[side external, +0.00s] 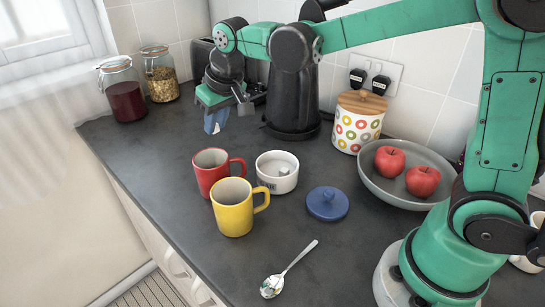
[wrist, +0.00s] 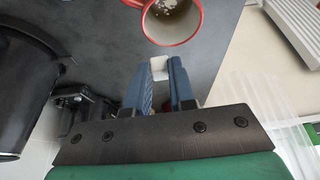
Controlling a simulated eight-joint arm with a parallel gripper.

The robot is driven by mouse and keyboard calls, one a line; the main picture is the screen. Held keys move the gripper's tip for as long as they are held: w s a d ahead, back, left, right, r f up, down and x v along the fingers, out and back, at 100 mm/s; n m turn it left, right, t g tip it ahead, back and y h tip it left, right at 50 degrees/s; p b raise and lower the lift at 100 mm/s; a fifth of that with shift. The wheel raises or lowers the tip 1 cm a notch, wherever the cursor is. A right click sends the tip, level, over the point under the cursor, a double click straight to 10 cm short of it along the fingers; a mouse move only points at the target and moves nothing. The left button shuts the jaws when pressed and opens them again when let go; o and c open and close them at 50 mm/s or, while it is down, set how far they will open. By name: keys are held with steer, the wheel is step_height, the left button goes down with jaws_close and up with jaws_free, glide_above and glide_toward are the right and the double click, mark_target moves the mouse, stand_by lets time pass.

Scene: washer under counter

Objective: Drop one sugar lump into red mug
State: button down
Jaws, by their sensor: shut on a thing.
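The red mug (side external: 208,176) stands upright on the dark counter, beside and partly behind the yellow mug (side external: 233,208). My gripper (side external: 215,124) is above the counter, farther back than the red mug. In the wrist view my gripper (wrist: 161,76) is shut on a white sugar lump (wrist: 158,66) at its blue fingertips. The red mug (wrist: 174,24) shows just beyond the fingertips, partly cut off by the top edge; pale patches show inside it, and I cannot tell what they are. A white bowl (side external: 277,182) right of the red mug holds something white, apparently sugar.
A blue lid (side external: 327,204) and a spoon (side external: 287,272) lie on the counter. A grey bowl (side external: 407,194) with two apples and a dotted canister (side external: 357,125) stand to the right. Two glass jars (side external: 124,92) (side external: 160,76) stand at the back left. The left counter edge is close to the mugs.

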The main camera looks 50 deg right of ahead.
steer(key=c, duration=0.7)
jaws_free()
steer(key=shift+o, duration=0.2)
steer(key=shift+v, duration=2.8)
steer(key=s+d+f+t, duration=0.1)
steer(key=s+d+f, duration=0.1)
steer(key=s, duration=0.4)
steer(key=s+d+f+t, duration=0.1)
steer(key=s+d+f, duration=0.1)
steer(key=s, duration=0.4)
steer(key=shift+s+d+f+t, duration=0.2)
steer(key=shift+f+t, duration=0.2)
steer(key=shift+f, duration=0.4)
